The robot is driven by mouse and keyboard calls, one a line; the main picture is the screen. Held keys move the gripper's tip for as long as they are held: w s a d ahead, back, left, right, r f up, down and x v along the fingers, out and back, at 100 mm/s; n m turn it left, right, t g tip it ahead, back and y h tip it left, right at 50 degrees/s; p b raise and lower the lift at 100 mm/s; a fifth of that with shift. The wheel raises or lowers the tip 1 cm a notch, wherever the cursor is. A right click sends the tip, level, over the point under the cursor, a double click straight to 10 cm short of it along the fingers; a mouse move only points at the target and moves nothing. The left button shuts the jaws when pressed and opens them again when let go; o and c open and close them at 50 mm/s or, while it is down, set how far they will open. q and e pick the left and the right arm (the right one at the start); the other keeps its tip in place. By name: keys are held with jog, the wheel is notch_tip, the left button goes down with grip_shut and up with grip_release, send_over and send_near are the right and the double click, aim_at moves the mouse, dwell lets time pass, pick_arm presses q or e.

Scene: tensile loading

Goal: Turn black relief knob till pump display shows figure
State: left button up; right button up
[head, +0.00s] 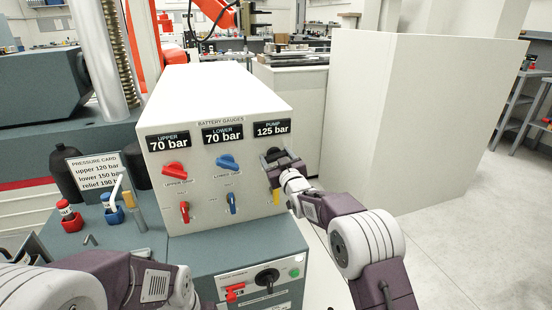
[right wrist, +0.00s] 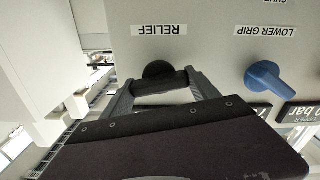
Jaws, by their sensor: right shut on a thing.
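The white panel has a black pump display (head: 271,129) that reads 125 bar. Below it is the black relief knob (head: 273,154), partly covered by my right gripper (head: 284,162). In the right wrist view the knob (right wrist: 158,70) sits under the RELIEF label, which appears upside down. The right gripper's fingers (right wrist: 163,92) are on either side of it, shut on the knob. The pressure card (head: 93,172) at the left reads upper 120 bar, lower 150 bar, relief 190 bar. My left arm shows at the lower left, but its gripper cannot be seen.
Upper and lower displays (head: 168,139) both read 70 bar. The red upper grip knob (head: 175,169), blue lower grip knob (head: 227,161) and small levers sit left of the relief knob. A large white box (head: 410,120) stands to the right, with open floor before it.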

jog(key=n+b, duration=0.2)
jog(key=n, duration=0.4)
jog(key=shift+a+f+n, duration=0.1)
jog(key=shift+f+n, duration=0.05)
jog(key=shift+n, duration=0.25)
jog(key=n+b, duration=0.3)
jog(key=n, duration=0.3)
jog(key=shift+f, duration=0.15)
jog(key=n+b, duration=0.4)
jog(key=n, duration=0.2)
jog(key=shift+f, duration=0.15)
jog(key=n+b, duration=0.3)
jog(key=n, duration=0.1)
jog(key=shift+n+b, duration=1.1)
jog(key=shift+b, duration=0.05)
jog(key=o, duration=1.4)
jog(key=shift+c, duration=0.2)
